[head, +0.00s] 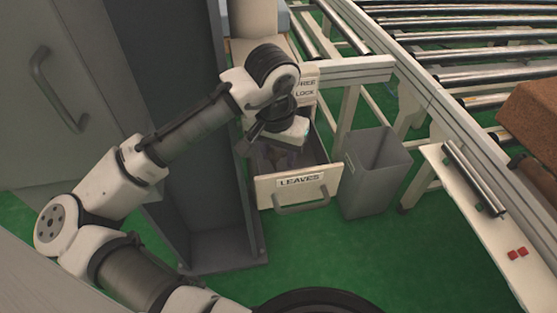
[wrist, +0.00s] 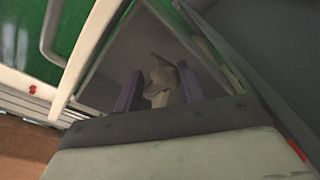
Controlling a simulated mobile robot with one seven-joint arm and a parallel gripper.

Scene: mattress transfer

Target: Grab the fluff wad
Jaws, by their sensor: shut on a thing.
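The fluff wad (wrist: 162,78) shows in the wrist view as a small, crumpled beige-grey piece between two dark fingers. My gripper (wrist: 158,90) is shut on it. In the head view my gripper (head: 283,158) reaches down into the open drawer labelled LEAVES (head: 262,190), and the wad cannot be made out there. The wrist view shows the drawer's inside (wrist: 125,50) around the fingers. Whether the wad touches the drawer floor I cannot tell.
A grey bin (head: 376,175) stands right of the drawer. A tall dark cabinet (head: 225,245) stands to its left. A roller conveyor (head: 440,95) runs behind and to the right, with a brown block (head: 535,120) on it. Green floor lies open in front.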

